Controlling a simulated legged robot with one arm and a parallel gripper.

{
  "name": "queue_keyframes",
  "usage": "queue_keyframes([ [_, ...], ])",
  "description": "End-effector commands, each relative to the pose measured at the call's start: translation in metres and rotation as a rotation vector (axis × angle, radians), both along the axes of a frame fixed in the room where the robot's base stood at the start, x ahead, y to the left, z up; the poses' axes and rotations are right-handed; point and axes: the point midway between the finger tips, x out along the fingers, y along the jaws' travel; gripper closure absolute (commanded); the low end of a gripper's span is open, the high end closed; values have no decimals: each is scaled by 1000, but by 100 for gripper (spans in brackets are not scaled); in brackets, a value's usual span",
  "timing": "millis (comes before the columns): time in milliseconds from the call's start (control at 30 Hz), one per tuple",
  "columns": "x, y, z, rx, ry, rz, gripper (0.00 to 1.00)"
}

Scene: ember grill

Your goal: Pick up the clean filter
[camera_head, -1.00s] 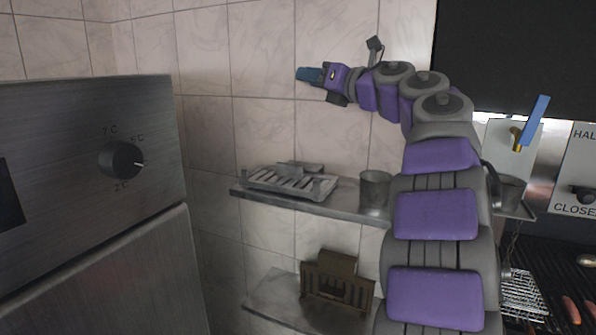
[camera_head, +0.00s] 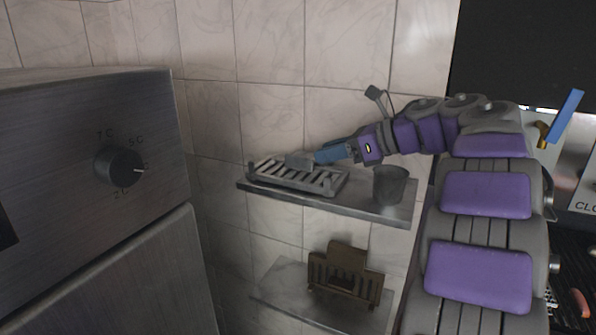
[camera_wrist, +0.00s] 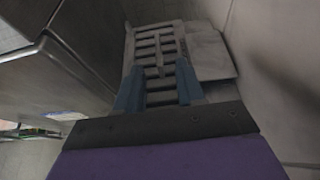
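The clean filter, a light grey slotted tray (camera_head: 325,181), lies on the upper wall shelf (camera_head: 385,212), with a raised grey tab at its back. My gripper (camera_head: 318,157) reaches in from the right, its blue fingers just above the filter and close to the tab. In the wrist view the two fingers (camera_wrist: 158,88) are spread apart, with the filter's slots (camera_wrist: 158,47) showing between and beyond them. The tab (camera_wrist: 208,55) shows to the right of the fingers. Whether a finger touches the filter cannot be told.
A grey metal cup (camera_head: 390,187) stands on the same shelf, right of the filter and under my arm. A brown slotted filter (camera_head: 345,277) stands on the lower shelf (camera_head: 283,285). A steel appliance with a knob (camera_head: 120,166) fills the left. The tiled wall is close behind.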

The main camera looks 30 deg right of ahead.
Motion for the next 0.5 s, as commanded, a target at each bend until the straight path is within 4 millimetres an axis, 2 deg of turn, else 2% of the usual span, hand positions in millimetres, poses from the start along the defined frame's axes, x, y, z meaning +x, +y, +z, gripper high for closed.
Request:
queue_keyframes([
  [200, 26, 22, -13, 5, 1, 1, 62],
  [500, 42, 37, -19, 1, -1, 1, 62],
])
